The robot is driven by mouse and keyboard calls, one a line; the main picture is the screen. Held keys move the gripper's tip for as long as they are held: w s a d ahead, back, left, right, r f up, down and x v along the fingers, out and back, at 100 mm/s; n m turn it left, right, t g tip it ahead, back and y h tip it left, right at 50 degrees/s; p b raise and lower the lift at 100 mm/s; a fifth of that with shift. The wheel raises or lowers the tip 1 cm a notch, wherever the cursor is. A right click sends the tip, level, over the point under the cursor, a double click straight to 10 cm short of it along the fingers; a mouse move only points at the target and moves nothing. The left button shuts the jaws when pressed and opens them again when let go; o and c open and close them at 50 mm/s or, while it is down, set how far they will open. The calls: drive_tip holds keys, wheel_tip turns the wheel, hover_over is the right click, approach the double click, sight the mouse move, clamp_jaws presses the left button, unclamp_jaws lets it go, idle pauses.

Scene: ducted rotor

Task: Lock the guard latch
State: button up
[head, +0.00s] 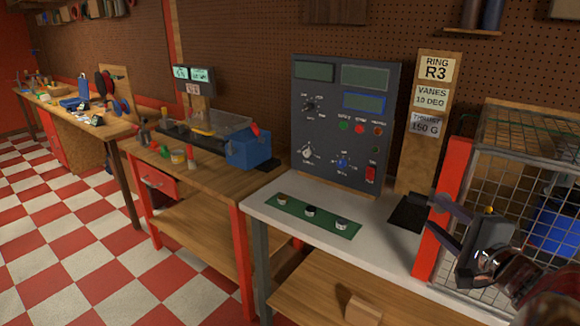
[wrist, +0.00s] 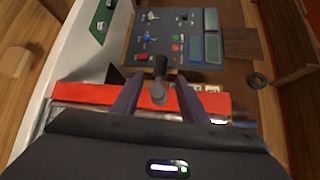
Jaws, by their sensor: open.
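The guard is a wire-mesh cage (head: 505,165) with a red front post (head: 446,200) at the right of the head view. The post crosses the wrist view as a red bar (wrist: 75,96). A dark, round-ended handle, apparently the latch (wrist: 159,68), stands at the bar, between my fingers in the wrist view. My gripper (head: 432,212) is open in front of the post, a finger on either side of the handle; I cannot tell whether they touch it. In the head view my gripper and arm hide the latch and part of the cage.
A grey control panel (head: 345,125) stands at the back of the white bench (head: 275,212). A green strip with three knobs (head: 311,214) lies in front of it. A wooden board with labels (head: 432,120) stands beside the cage. A blue object (head: 552,232) shows through the mesh.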

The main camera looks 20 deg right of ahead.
drive_tip(key=w+d+f, duration=0.1)
drive_tip(key=w, duration=1.1)
drive_tip(key=shift+w+d+f, duration=0.25)
drive_tip(key=shift+w+f, duration=0.05)
drive_tip(key=shift+f, duration=0.1)
clamp_jaws()
drive_tip(key=shift+a, duration=0.15)
